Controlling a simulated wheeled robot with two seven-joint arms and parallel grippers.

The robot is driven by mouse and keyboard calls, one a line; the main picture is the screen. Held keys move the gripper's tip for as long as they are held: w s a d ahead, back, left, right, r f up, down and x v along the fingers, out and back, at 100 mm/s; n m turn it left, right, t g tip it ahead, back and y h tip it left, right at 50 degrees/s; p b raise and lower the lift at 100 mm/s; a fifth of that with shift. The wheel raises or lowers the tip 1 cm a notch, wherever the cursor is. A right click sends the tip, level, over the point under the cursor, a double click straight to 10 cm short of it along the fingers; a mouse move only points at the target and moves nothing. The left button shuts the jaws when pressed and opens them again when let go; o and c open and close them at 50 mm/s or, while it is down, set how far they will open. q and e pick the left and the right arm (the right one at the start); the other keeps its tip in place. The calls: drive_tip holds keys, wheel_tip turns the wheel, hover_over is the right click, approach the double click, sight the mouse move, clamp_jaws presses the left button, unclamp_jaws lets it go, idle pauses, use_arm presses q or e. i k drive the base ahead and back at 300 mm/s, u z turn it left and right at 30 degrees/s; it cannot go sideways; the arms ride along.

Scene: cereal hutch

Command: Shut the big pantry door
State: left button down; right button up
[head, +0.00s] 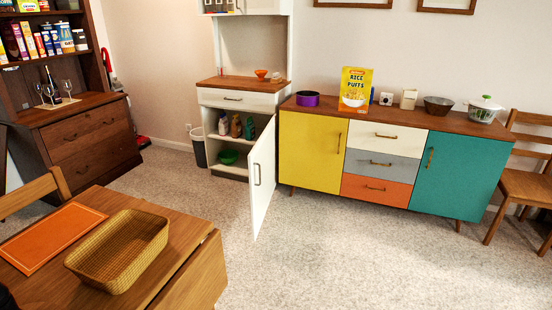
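The white pantry door (262,180) stands wide open at the lower right of the white hutch (245,98). It swings out into the room and shows nearly edge-on, with a dark bar handle (257,174) on it. Behind it the lower compartment is open, with bags (236,126) on its upper shelf and a green bowl (228,156) below. The door partly hides the right side of this compartment. Neither of my grippers can be made out; a small dark shape at the bottom left corner is too cut off to identify.
A wooden table (185,238) with a wicker basket (118,250) and an orange mat (50,237) fills the near left. A multicoloured sideboard (395,165) stands right of the door, close by. A bin (198,147) stands left of the hutch. Carpet (330,250) before the door is clear.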

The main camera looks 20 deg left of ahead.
sight(261, 160)
drive_tip(key=i, duration=1.55)
drive_tip(key=u, duration=1.1)
drive_tip(key=k, duration=0.35)
drive_tip(key=z, duration=0.8)
